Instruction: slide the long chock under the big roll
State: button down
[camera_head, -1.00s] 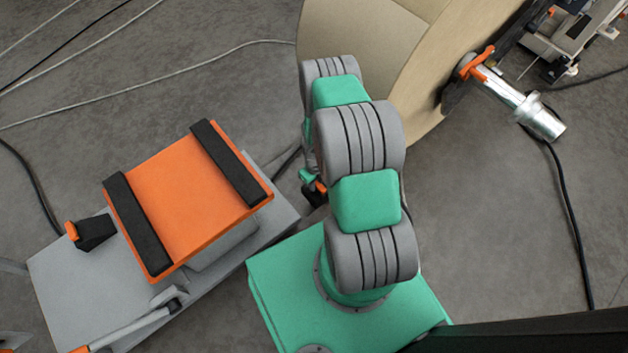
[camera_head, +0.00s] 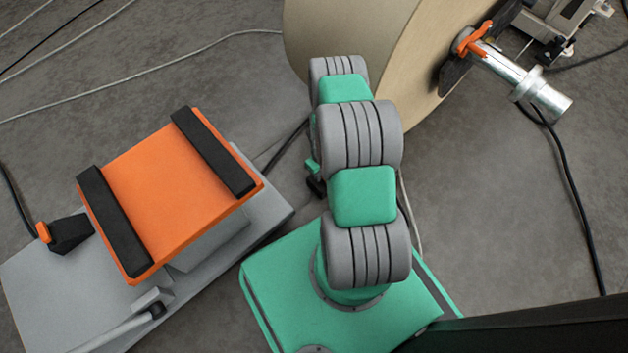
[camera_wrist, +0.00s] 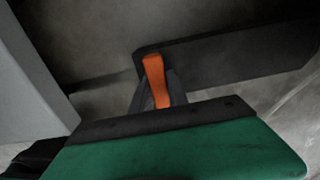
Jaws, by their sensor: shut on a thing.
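The big roll (camera_head: 345,35), pale tan, stands at the top of the head view, partly cut off by the frame. The long chock (camera_wrist: 235,55) is a dark, long slab in the wrist view, with an upright orange handle (camera_wrist: 154,72). My gripper (camera_wrist: 158,98) is shut on this handle, its dark fingers on both sides. The chock seems close to the floor; I cannot tell whether it touches it. In the head view my arm hides nearly all of the gripper and the chock. The contact between chock and roll does not show.
A grey platform (camera_head: 40,290) with an orange block (camera_head: 165,190) and a small black chock (camera_head: 70,234) is at the left. A metal shaft (camera_head: 515,78) sticks out from the roll's right side. Cables lie on the floor. Bare floor shows right of my arm.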

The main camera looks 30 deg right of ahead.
jog(key=d+b, duration=0.1)
jog(key=d, duration=0.1)
jog(key=w+d+b, duration=0.1)
jog(key=d, duration=0.1)
jog(key=shift+d+f, duration=0.15)
jog(key=shift+d, duration=0.1)
jog(key=shift+w+d+r+b, duration=0.1)
jog(key=shift+d+b, duration=0.05)
jog(key=shift+d, duration=0.25)
jog(key=shift+w+d+r+b, duration=0.1)
jog(key=shift+d+b, duration=0.05)
jog(key=shift+d, duration=0.25)
jog(key=shift+w+d+f+b, duration=0.1)
jog(key=shift+d+b, duration=0.35)
jog(key=shift+d, duration=0.5)
jog(key=shift+w+d+b, duration=0.1)
jog(key=shift+d+b, duration=0.25)
jog(key=shift+b, duration=0.15)
jog(key=c, duration=1.6)
grip_release()
jog(key=o, duration=0.4)
jog(key=shift+f, duration=0.1)
